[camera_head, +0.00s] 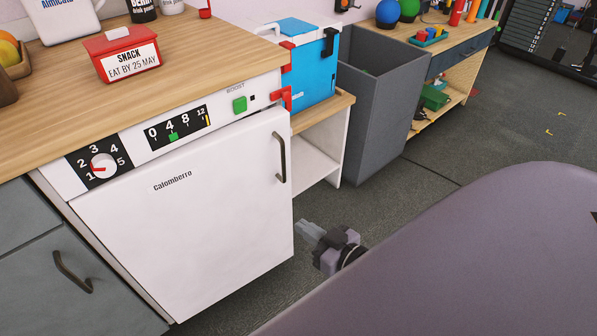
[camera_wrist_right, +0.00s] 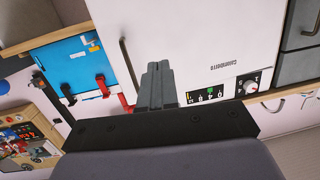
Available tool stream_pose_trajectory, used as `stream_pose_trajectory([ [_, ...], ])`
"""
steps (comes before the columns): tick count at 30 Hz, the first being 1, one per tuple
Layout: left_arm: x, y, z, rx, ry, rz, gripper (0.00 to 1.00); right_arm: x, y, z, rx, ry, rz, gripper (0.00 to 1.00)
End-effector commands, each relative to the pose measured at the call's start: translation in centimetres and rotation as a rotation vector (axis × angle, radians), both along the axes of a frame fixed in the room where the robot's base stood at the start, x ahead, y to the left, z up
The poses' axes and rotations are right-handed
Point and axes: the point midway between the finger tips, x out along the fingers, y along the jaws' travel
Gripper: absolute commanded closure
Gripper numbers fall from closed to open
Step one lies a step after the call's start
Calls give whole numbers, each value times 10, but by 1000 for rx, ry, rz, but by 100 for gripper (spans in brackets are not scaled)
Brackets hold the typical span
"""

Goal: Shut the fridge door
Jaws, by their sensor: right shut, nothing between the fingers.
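The fridge door (camera_head: 200,215) is a white panel marked "Calomberro", below a white control strip with dials. Its dark vertical handle (camera_head: 281,158) is near the right edge. The door is shut or nearly so; a thin dark gap shows under the strip at the right, and I cannot tell if it is flush. My right gripper (camera_head: 303,229) is low, just right of the door's lower right edge in the head view. In the right wrist view the gripper (camera_wrist_right: 157,68) is shut and empty, its fingers overlapping the white door (camera_wrist_right: 205,35). Contact cannot be told. My left gripper is not in view.
A wooden counter (camera_head: 150,45) above carries a red snack box (camera_head: 122,57). Right of the fridge are a blue cooler (camera_head: 315,65) on a low shelf and a grey bin (camera_head: 375,115). Grey floor (camera_head: 430,170) lies open to the right.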

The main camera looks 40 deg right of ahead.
Motion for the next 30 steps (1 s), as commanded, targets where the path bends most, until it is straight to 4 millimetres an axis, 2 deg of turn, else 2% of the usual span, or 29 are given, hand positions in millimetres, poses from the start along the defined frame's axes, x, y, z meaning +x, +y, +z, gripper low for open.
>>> stream_pose_trajectory([
  [1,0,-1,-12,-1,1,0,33,9,-18,-6,-6,-42,-39,100],
  [3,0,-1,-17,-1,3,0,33,18,-39,-4,-9,-88,-93,100],
  [6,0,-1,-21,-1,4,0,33,26,-62,-1,-16,-132,-154,100],
  [9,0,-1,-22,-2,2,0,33,29,-74,1,-21,-151,-187,100],
  [14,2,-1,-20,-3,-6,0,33,40,-77,2,-21,-156,-196,100],
  [17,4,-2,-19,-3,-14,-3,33,52,-77,2,-19,-158,-196,100],
  [30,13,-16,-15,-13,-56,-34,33,124,-78,1,-18,-156,-195,100],
])
